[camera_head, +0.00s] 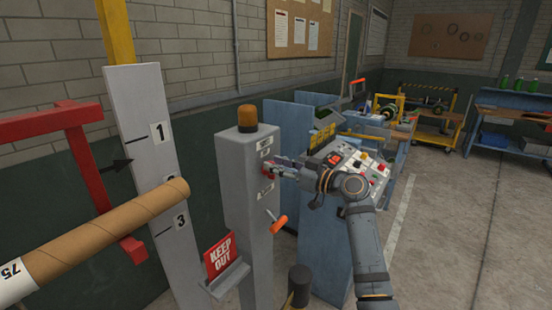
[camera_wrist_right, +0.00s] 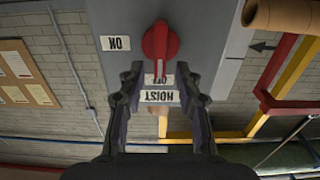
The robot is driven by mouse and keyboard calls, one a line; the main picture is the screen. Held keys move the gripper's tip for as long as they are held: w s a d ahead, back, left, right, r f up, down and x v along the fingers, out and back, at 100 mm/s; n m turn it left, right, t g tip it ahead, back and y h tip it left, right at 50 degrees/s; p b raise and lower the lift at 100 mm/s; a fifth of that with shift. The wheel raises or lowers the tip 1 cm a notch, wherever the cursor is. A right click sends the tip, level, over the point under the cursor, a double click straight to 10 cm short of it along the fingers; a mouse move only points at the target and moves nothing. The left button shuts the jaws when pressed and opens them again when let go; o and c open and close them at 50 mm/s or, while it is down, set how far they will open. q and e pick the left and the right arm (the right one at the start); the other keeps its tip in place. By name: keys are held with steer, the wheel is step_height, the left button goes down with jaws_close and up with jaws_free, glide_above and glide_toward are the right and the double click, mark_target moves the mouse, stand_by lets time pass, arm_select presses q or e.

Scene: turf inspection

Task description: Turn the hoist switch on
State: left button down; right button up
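The hoist switch (camera_wrist_right: 160,42) is a red rotary knob on the face of a grey post (camera_head: 238,200), and it also shows in the head view (camera_head: 267,171). The wrist view is upside down. In it the knob's handle lies upright in the picture, in line with the partly hidden OFF label (camera_wrist_right: 160,79) and the HOIST label (camera_wrist_right: 158,96). The ON label (camera_wrist_right: 119,43) is to the knob's left there. My right gripper (camera_wrist_right: 159,70) is open, its fingertips apart on either side in front of the knob. I cannot tell if they touch it. My left gripper is not in view.
An amber beacon (camera_head: 247,117) tops the post. An orange-handled lever (camera_head: 278,224) sticks out below the switch. A KEEP OUT sign (camera_head: 220,255) stands at its left. A cardboard tube (camera_head: 110,235) juts in from the left. A button console (camera_head: 357,168) stands to the right.

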steer(key=shift+w+a, duration=0.2)
jaws_close()
steer(key=shift+f+m, duration=0.1)
steer(key=shift+m, duration=0.2)
steer(key=m, duration=0.5)
steer(key=w+d+f+m+p, duration=0.1)
steer(key=m, duration=0.5)
steer(key=w+f+m, duration=0.1)
steer(key=m, duration=0.5)
steer(key=shift+d+f, duration=0.15)
steer(key=shift+d, duration=0.05)
steer(key=shift+m, duration=0.3)
